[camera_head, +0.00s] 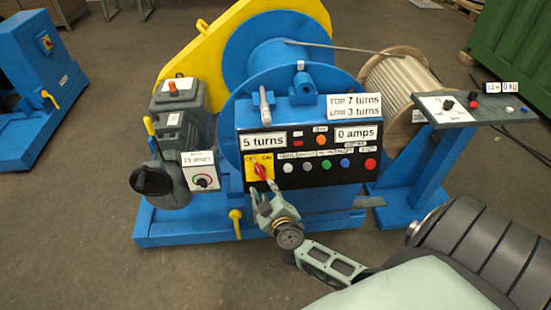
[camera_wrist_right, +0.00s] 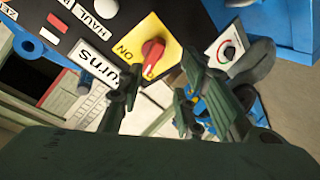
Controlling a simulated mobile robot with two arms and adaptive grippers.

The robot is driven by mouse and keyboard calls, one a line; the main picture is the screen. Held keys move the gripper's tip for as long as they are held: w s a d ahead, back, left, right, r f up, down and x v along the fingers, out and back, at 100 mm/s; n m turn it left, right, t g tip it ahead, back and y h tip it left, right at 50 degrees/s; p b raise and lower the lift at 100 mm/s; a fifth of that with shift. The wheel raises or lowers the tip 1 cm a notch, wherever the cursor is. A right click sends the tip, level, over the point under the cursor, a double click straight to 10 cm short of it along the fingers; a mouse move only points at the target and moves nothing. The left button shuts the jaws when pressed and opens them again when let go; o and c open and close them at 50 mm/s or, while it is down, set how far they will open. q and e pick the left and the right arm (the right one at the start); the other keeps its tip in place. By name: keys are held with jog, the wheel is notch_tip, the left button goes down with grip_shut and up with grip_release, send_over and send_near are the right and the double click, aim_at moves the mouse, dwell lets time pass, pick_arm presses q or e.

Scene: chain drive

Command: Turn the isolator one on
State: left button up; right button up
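The isolator is a red rotary knob (camera_head: 261,171) on a yellow plate, at the left end of the black control panel (camera_head: 310,163). In the right wrist view the red knob (camera_wrist_right: 152,56) sits on the yellow plate, with "ON" readable beside it. I cannot tell which marking the knob selects. My right gripper (camera_head: 264,193) comes up from below, in front of the panel just under the knob. In the wrist view the two fingers of my right gripper (camera_wrist_right: 160,88) are spread with nothing between them, apart from the knob. My left gripper is not in view.
Several push buttons (camera_head: 325,167) line the panel right of the isolator. A grey dial box (camera_head: 203,177) and a dark motor part (camera_head: 152,181) are on the left. A blue side console (camera_head: 440,170) stands right. Floor is clear at lower left.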

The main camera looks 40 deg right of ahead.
jog(key=s+a+f+g+y+p, duration=0.2)
jog(key=s+a+f, duration=0.2)
jog(key=s+f, duration=0.4)
jog(key=s+a+f+g+y+p, duration=0.2)
jog(key=s+a+f, duration=0.3)
jog(key=s+f, duration=0.3)
notch_tip(320, 180, down, 4)
jog(key=shift+r+n+g+y, duration=0.15)
jog(key=shift+n+g+y, duration=0.15)
jog(key=shift+y, duration=0.4)
jog(key=shift+s, duration=0.1)
